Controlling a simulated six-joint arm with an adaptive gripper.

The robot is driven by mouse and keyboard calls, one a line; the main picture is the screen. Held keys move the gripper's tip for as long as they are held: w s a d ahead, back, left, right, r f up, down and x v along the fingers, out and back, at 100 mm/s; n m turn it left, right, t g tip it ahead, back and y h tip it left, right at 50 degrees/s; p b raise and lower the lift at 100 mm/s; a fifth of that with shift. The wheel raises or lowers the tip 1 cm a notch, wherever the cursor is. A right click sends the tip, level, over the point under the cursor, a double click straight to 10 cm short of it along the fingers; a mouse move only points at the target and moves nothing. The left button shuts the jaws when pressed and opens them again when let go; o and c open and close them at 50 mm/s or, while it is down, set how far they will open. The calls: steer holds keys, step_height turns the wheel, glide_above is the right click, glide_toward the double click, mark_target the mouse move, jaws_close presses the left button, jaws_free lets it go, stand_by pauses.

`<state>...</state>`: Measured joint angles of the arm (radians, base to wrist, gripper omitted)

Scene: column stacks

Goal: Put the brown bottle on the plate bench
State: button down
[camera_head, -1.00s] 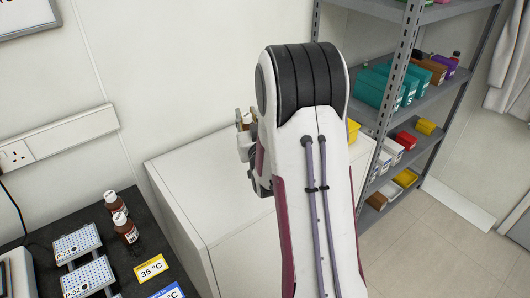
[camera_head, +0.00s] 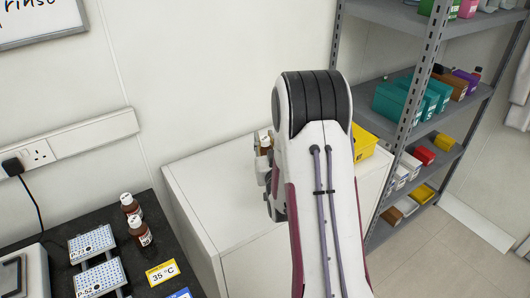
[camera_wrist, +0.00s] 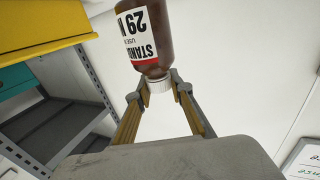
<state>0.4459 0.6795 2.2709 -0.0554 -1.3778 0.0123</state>
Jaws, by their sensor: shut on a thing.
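A brown bottle (camera_wrist: 165,40) with a white, red-banded label and white cap is in my gripper (camera_wrist: 157,87); the fingers are shut around its cap end in the wrist view. In the head view, only a small part of the held bottle (camera_head: 266,146) shows beside my gripper (camera_head: 264,172), over the white cabinet; my arm hides the rest. The dark bench (camera_head: 152,205) at the lower left carries two blue-and-white plates (camera_head: 92,243). Two other brown bottles with white caps, one behind (camera_head: 131,207) and one nearer (camera_head: 141,234), stand on it.
The white cabinet (camera_head: 205,190) adjoins the bench, with a yellow bin (camera_head: 364,141) at its right. A grey metal shelf (camera_head: 405,112) with boxes stands on the right. A "35 °C" card (camera_head: 162,272) lies at the bench's right edge.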

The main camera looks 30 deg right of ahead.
mark_target(265, 152)
steer(key=shift+f, duration=0.35)
steer(key=shift+f, duration=0.1)
steer(key=shift+f, duration=2)
steer(key=shift+f, duration=0.15)
steer(key=c, duration=1.8)
jaws_free()
steer(key=v, duration=0.7)
steer(key=shift+s+a, duration=0.1)
steer(key=shift+s, duration=0.1)
